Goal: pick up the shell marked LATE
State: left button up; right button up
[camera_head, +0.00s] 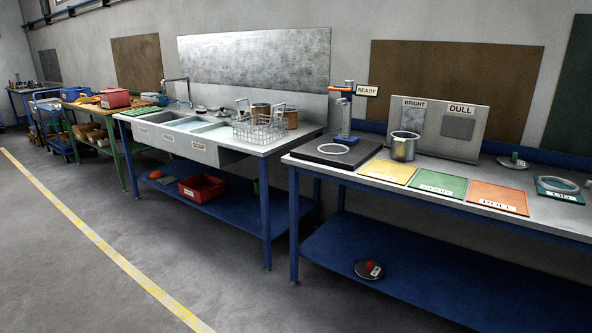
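No marking LATE can be read on anything in view. A silvery open metal pot (404,147), which may be a shell, stands upright at the back of the right bench, in front of the BRIGHT and DULL panel. Two brownish pots, one (261,110) behind the wire basket and another (291,118) to its right, stand on the sink bench. Any markings on these pots are too small to read or turned away. Neither of my grippers is in view.
The right bench (459,208) holds a black plate (337,150) with a pale ring, a READY stand (346,115), and yellow (388,170), green (438,183) and orange (497,195) mats. A red-knobbed disc (369,269) lies on its lower shelf. The grey floor (90,265) in front is clear.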

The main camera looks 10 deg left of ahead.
aim_at(259, 109)
jog(key=i+j+u, duration=0.3)
jog(key=i, duration=0.8)
jog(key=i+u, duration=0.3)
jog(key=i, duration=0.8)
